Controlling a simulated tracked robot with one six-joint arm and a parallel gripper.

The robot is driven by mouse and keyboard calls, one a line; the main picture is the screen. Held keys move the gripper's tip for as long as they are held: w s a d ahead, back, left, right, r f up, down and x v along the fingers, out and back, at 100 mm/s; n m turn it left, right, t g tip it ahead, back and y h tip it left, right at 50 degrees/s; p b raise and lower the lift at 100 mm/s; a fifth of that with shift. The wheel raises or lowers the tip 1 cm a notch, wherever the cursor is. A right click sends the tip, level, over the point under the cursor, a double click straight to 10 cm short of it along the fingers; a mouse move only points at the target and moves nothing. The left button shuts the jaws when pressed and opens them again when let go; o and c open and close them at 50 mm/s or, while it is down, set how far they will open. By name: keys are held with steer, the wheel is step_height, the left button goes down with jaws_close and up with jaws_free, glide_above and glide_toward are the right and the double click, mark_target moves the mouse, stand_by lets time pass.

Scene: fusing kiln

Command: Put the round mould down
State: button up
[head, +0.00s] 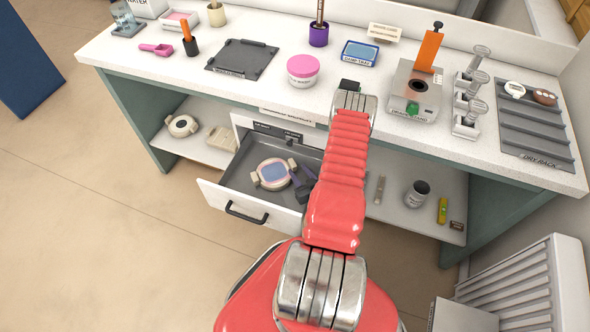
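A round mould (272,174) with a pale rim, side lugs and a light blue middle is in the open drawer (240,185). My gripper (299,184), dark and partly hidden by my red arm, is at the mould's right side, by its right lug. The fingers are too small and covered to tell whether they are closed on the lug. I cannot tell whether the mould rests on the drawer floor or is just above it. Another round, cream-coloured mould (182,126) with a dark centre sits on the lower left shelf.
The white bench top (260,95) above the drawer holds a dark plate (242,58), a pink-lidded jar (302,70), a grey device (416,90) and a ridged drying rack (535,130). A dark cup (417,194) stands on the lower right shelf. The drawer's left part looks free.

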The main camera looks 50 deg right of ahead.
steer(key=v, duration=0.7)
steer(key=shift+w, duration=0.15)
stand_by(0.6)
